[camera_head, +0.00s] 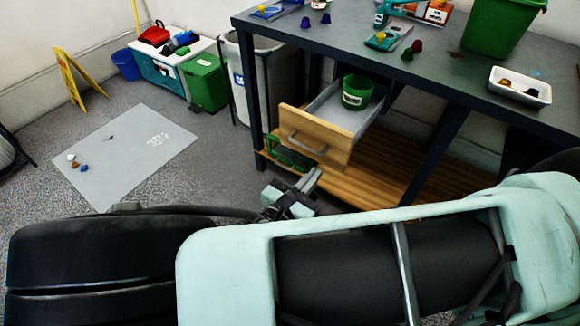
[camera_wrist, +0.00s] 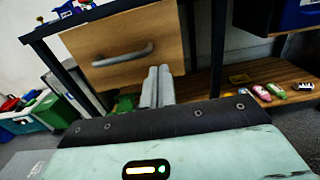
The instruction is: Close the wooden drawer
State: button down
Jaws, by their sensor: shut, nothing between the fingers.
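The wooden drawer (camera_head: 315,137) hangs under the dark workbench and is pulled out, its inside showing in the head view. A green cup (camera_head: 357,91) stands in it. The drawer's front with its grey bar handle also shows in the wrist view (camera_wrist: 110,42). My gripper (camera_head: 314,174) is shut and empty, just below and in front of the drawer front. In the wrist view its fingers (camera_wrist: 158,72) stand together, pointing at the lower part of the front, right of the handle. I cannot tell whether the fingertips touch the wood.
The workbench (camera_head: 335,40) carries small coloured items, a green bin (camera_head: 490,28) and a white tray (camera_head: 520,86). A wooden lower shelf (camera_head: 385,176) lies beneath. A grey bin (camera_head: 268,80) stands left of the bench. Floor around the grey mat (camera_head: 125,150) is mostly open.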

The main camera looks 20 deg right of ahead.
aim_at(332, 154)
jog(key=x, duration=0.6)
dwell(0.3)
